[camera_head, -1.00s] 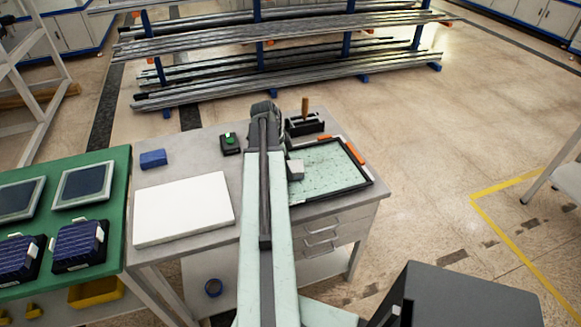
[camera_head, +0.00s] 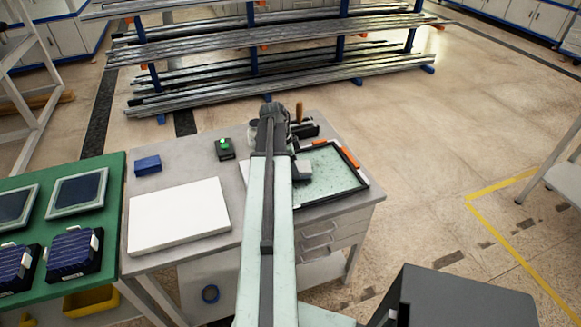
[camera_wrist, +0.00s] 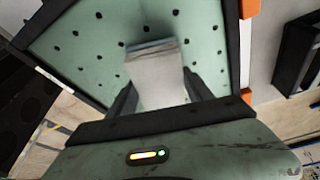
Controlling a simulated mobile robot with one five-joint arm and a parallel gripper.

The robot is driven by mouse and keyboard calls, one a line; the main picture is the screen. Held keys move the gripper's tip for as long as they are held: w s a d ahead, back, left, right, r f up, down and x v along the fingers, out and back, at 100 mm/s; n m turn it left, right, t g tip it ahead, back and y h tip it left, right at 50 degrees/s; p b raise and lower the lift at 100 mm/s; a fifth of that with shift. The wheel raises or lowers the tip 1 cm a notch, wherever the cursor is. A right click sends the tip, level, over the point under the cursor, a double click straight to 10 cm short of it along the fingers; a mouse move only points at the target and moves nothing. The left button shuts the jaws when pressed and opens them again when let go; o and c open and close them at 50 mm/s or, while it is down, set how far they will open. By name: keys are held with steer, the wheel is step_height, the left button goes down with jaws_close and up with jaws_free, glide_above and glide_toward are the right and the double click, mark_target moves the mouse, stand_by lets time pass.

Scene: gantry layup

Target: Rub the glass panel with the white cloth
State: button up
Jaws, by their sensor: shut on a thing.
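The glass panel (camera_head: 325,183) is a pale green, dark-dotted sheet in a black frame with orange clips, lying at the right end of the grey workbench. The white cloth (camera_head: 304,173) is a small folded pad over the panel's left part. In the wrist view, my gripper (camera_wrist: 160,92) is shut on the cloth (camera_wrist: 155,75), one dark finger on each side. The glass panel (camera_wrist: 90,55) lies beneath it. I cannot tell whether the cloth touches the glass. My arm hides part of the panel's left side in the head view.
A black holder with a wooden-handled tool (camera_head: 299,114) stands behind the panel. A green-button box (camera_head: 225,149), a blue block (camera_head: 148,165) and a white board (camera_head: 178,217) lie left of my arm. A green table (camera_head: 112,190) adjoins the bench at left.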

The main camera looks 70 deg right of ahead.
mark_target(327, 165)
steer(key=shift+s+d, duration=1.3)
steer(key=shift+s, duration=0.25)
steer(key=shift+s+d, duration=1.25)
steer(key=shift+s, duration=0.35)
steer(key=shift+s+d, duration=1.3)
steer(key=shift+s, duration=0.25)
step_height(327, 165, up, 6)
steer(key=p, duration=0.6)
step_height(327, 165, up, 3)
steer(key=p, duration=0.3)
